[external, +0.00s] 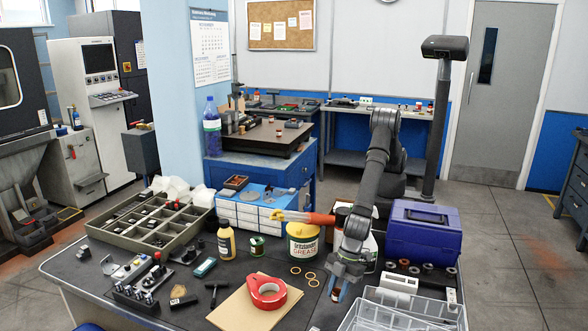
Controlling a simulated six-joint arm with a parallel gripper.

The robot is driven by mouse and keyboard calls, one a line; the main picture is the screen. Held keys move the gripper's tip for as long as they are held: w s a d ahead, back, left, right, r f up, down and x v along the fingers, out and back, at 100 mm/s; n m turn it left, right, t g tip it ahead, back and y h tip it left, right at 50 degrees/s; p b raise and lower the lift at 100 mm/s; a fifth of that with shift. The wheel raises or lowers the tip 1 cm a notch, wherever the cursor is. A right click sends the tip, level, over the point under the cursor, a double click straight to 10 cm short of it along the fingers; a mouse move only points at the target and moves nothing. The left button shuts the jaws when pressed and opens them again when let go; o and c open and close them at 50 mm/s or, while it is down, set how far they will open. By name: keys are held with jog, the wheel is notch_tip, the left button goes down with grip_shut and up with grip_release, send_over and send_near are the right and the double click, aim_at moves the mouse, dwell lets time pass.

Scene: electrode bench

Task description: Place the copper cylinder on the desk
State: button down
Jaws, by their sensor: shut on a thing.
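A grease tub (303,244) stands behind left. A blue toolbox (424,233) is behind right, and a clear compartment tray (402,316) is at the front right. Little bare desk shows around my gripper.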

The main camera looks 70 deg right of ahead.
jog(key=shift+f, duration=1.95)
jog(key=shift+f, duration=0.1)
jog(key=c, duration=1.1)
grip_release()
jog(key=v, duration=1.2)
jog(key=x, duration=1.1)
jog(key=shift+w+a+f, duration=0.1)
jog(key=shift+a+f, duration=0.05)
jog(key=shift+f, duration=0.2)
jog(key=shift+r, duration=1.1)
